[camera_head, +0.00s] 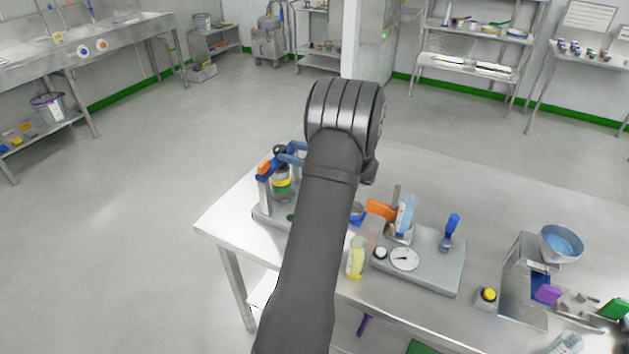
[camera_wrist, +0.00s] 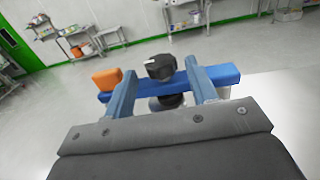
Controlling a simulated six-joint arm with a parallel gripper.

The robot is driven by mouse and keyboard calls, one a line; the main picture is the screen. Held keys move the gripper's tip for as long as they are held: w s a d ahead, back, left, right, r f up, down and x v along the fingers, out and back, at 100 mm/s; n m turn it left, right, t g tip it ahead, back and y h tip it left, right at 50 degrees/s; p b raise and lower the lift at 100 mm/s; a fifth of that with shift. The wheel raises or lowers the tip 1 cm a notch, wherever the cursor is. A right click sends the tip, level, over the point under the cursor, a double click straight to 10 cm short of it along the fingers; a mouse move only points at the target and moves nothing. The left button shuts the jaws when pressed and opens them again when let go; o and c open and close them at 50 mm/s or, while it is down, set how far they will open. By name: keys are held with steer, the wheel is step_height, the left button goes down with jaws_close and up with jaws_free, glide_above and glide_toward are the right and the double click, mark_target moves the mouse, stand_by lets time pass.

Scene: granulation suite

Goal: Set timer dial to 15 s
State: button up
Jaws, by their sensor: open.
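A round white dial (camera_head: 404,259) with a dark pointer lies on a grey base plate on the steel table, right of my arm. Its markings are too small to read. My gripper (camera_wrist: 160,72) is open, with its blue fingers apart. Its fingers also show in the head view (camera_head: 292,153), over a stand at the table's left end. In the wrist view a black knob (camera_wrist: 160,67) with a white mark shows between the fingertips, with a gap on each side. It sits above a blue crossbar (camera_wrist: 219,75) with an orange block (camera_wrist: 107,79) at its left.
A blue-handled lever (camera_head: 450,232), a small white knob (camera_head: 380,253) and an orange part (camera_head: 380,208) stand near the white dial. A yellow-filled container (camera_head: 356,257) is close to my arm. A blue bowl (camera_head: 561,243) tops a machine at right.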

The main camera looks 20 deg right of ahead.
mark_target(279, 148)
steer(key=x, duration=0.3)
steer(key=shift+w+a, duration=0.2)
steer(key=shift+a, duration=0.1)
steer(key=shift+w+a+m+t+h, duration=0.15)
steer(key=shift+a+m+t+h, duration=0.1)
steer(key=shift+m+t+h, duration=0.65)
steer(key=shift+t+h, duration=0.1)
steer(key=m+t+h, duration=0.1)
steer(key=m+h, duration=0.1)
steer(key=h, duration=0.1)
steer(key=m+t+h, duration=0.2)
steer(key=shift+h, duration=0.4)
steer(key=v, duration=1.7)
steer(key=shift+s+a+f+m+h, duration=0.2)
steer(key=shift+s+m+h, duration=0.05)
steer(key=shift+m+h, duration=0.05)
